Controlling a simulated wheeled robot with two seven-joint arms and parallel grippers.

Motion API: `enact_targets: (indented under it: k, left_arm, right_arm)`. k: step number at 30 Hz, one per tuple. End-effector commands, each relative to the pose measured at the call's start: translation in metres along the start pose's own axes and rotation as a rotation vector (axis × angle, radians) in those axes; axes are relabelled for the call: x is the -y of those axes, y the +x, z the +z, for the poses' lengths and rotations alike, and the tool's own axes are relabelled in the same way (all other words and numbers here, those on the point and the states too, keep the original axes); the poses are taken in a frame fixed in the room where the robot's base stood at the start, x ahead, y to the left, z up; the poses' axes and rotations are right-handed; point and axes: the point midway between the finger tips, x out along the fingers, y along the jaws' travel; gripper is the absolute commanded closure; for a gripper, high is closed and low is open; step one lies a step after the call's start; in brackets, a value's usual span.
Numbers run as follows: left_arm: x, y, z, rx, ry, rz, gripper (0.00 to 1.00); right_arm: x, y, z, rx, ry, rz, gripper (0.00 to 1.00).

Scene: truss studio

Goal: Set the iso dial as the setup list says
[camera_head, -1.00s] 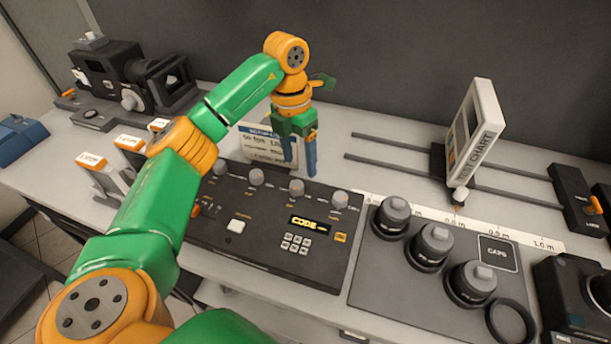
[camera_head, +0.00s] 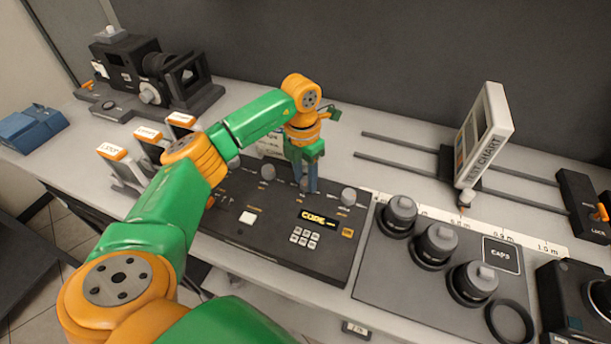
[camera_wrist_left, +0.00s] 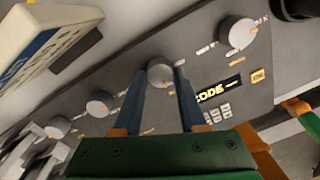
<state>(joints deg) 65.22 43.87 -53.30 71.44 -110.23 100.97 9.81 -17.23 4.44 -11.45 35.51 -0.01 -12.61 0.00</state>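The dark control panel (camera_head: 330,265) has a row of grey dials, a lit display reading CODE (camera_head: 319,217) and a keypad. My left gripper (camera_head: 306,185) points down at the third dial from the left. In the left wrist view its two blue fingers stand on either side of this dial (camera_wrist_left: 160,71); whether they press on it I cannot tell. The dial labels are too small to read, so I cannot tell which is iso. The setup card (camera_head: 270,143) stands behind the panel, mostly hidden by my arm. My right gripper is out of view.
Other dials are left (camera_head: 267,172) and right (camera_head: 348,195) of the gripper. A test chart (camera_head: 482,140) stands on rails behind.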

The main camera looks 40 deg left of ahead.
Motion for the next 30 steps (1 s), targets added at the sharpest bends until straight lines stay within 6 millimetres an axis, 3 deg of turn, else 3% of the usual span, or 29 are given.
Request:
enact_targets:
  k: [13,30]
  left_arm:
    - [0.0,0.0,0.001,-0.003,0.103,0.0,1.0]
    - [-0.001,0.0,0.003,-0.028,0.619,0.0,1.0]
  right_arm:
    - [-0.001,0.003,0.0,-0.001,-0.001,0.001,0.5]
    - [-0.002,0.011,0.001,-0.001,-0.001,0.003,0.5]
